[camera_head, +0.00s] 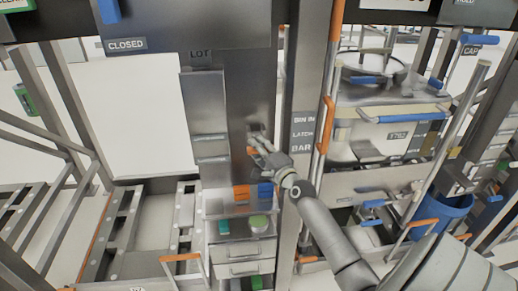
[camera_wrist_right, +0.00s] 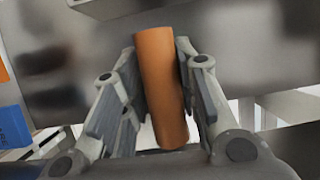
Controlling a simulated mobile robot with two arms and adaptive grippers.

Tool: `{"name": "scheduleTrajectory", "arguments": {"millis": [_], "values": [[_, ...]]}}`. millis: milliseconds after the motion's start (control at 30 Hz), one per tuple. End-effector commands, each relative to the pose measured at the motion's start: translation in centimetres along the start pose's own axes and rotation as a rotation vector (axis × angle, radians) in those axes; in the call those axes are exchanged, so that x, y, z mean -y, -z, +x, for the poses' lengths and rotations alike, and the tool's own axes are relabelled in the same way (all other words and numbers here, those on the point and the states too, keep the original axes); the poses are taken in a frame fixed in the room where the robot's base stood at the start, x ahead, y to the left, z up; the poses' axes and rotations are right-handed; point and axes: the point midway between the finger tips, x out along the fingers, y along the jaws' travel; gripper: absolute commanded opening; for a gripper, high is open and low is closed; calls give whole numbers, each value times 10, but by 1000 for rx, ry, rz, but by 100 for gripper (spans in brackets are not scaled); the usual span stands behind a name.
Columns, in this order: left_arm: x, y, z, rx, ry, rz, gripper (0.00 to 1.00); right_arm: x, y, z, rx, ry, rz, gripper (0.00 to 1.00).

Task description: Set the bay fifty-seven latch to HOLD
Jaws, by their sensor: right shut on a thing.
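My right gripper (camera_head: 256,144) reaches up to the front of a tall grey metal panel (camera_head: 250,90), left of the post labelled BIN IN / LATCH / BAR. In the right wrist view, my right gripper (camera_wrist_right: 165,100) has its fingers on both sides of an orange cylindrical handle (camera_wrist_right: 160,85) and is shut on it. The handle stands slightly tilted in front of a grey surface. In the head view only a little orange (camera_head: 250,151) shows beside the fingers. I cannot read a bay number or a latch setting on it. My left gripper is not in view.
The labelled post (camera_head: 304,100) stands close to the right of my gripper, with an orange bar (camera_head: 326,125) on it. Below is a drawer unit (camera_head: 240,250) with small coloured items.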

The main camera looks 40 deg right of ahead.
Motion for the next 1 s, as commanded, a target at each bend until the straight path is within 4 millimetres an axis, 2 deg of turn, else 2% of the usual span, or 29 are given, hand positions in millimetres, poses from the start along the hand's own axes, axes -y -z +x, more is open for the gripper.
{"name": "scheduleTrajectory", "arguments": {"millis": [33,333,367,467,767,1000], "values": [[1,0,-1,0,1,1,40,20,6,3,-15,40,-19,0],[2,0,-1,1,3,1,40,20,6,3,-15,40,-19,0],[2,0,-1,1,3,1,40,20,6,3,-15,40,-19,32],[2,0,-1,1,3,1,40,19,6,3,-14,38,-16,45],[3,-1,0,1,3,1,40,12,3,2,-9,26,-8,46],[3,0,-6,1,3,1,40,19,4,-4,-11,31,-11,46]]}}
